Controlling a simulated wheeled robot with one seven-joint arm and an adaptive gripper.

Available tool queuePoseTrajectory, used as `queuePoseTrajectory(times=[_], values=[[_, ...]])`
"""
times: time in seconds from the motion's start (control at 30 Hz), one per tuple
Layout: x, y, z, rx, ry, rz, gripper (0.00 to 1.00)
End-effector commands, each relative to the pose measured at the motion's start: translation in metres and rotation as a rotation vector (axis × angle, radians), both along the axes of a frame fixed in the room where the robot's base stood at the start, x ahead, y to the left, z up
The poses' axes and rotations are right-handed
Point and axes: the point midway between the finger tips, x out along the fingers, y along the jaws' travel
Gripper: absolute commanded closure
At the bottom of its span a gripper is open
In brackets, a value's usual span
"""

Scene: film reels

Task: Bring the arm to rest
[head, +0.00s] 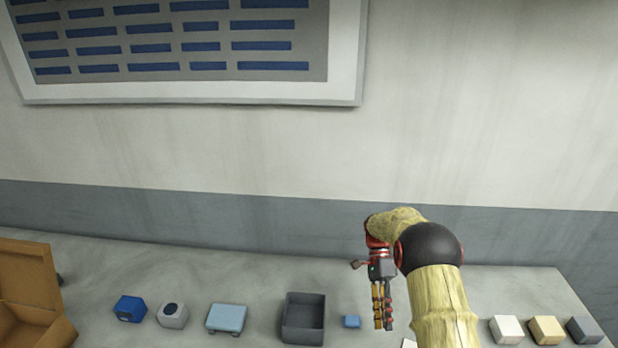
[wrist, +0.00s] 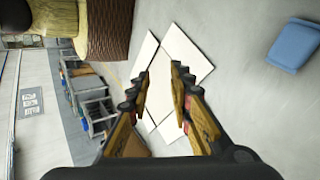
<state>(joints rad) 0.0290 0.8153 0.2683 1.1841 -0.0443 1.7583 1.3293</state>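My gripper (head: 382,306) hangs pointing down over the table (head: 240,270), between a small blue block and my own forearm. In the wrist view my gripper (wrist: 160,90) has its two fingers apart, with nothing between them. White flat pieces (wrist: 182,55) lie beyond the fingertips in that view. A blue piece (wrist: 293,45) lies to their right. The arm is bent at a dark round joint, and the forearm hides part of the table.
From left stand an open brown box (head: 28,280), a blue block (head: 130,308), a grey block (head: 172,315), a light blue case (head: 226,318), a dark open bin (head: 303,318) and a small blue block (head: 352,321). White (head: 506,329), tan (head: 547,329) and grey blocks (head: 584,329) stand at right.

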Motion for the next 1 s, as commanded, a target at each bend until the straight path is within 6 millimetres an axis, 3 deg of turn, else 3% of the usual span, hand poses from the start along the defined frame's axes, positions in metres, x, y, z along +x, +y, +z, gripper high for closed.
queuePoseTrajectory(times=[0.27,0.5,0.8,1.0], values=[[-0.013,0.005,0.080,0.153,-0.229,0.161,0.79],[-0.042,0.009,0.138,0.265,-0.423,0.339,0.79],[-0.093,0.015,0.192,0.358,-0.656,0.596,0.79],[-0.134,0.019,0.214,0.388,-0.798,0.785,0.79]])
